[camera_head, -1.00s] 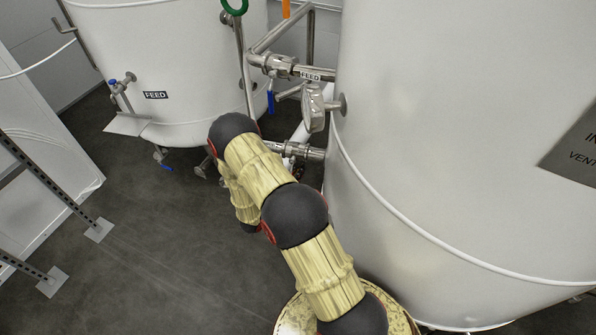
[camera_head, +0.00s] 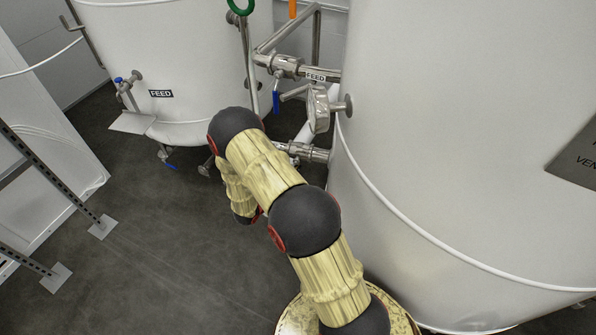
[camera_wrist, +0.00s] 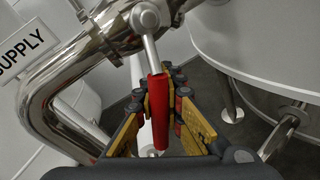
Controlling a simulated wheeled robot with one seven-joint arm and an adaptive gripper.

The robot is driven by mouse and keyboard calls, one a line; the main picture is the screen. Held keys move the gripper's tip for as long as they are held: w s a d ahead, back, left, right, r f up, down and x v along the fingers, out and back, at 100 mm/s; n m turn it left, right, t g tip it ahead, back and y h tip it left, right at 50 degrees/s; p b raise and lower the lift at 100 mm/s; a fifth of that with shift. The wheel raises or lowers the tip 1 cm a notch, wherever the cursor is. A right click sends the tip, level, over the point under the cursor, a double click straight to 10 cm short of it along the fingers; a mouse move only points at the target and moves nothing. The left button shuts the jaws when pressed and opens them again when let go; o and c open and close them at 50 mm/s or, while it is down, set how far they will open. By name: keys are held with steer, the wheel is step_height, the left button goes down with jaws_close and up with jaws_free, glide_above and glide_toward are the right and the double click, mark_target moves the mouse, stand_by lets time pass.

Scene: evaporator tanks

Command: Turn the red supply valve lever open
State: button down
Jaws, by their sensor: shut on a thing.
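The red supply valve lever (camera_wrist: 154,108) is in the wrist view, a red sleeve on a metal stem that runs up to the valve stem nut (camera_wrist: 145,18). My gripper (camera_wrist: 157,92) is shut on the red sleeve, with its fingers around it. The lever points down and toward the camera in that view. The sign reading SUPPLY (camera_wrist: 24,48) is at the upper left, beside the shiny bent pipe (camera_wrist: 45,95). In the head view my arm hides the lever and my gripper.
The large white tank (camera_head: 460,150) stands close on the right of my arm. A second tank (camera_head: 165,60) with a FEED label stands behind at left. Open floor (camera_head: 170,250) lies at left.

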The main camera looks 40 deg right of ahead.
steer(key=shift+w+a+r+m+t+y+b, duration=0.35)
steer(key=shift+w+r+m+y+b, duration=0.2)
steer(key=shift+m, duration=0.45)
steer(key=shift+w+a+r+m+t+y+b, duration=0.3)
steer(key=shift+w+a+r+m+y+b, duration=0.15)
steer(key=shift+w+m+b, duration=0.4)
steer(key=shift+w+a+r+m+t+y+b, duration=0.3)
steer(key=shift+w+r+m+t+y+b, duration=0.15)
steer(key=shift+m, duration=0.7)
steer(key=shift+r, duration=0.1)
steer(key=c, duration=2.2)
jaws_free()
steer(key=shift+c, duration=0.2)
steer(key=shift+o, duration=1.4)
steer(key=shift+s, duration=0.1)
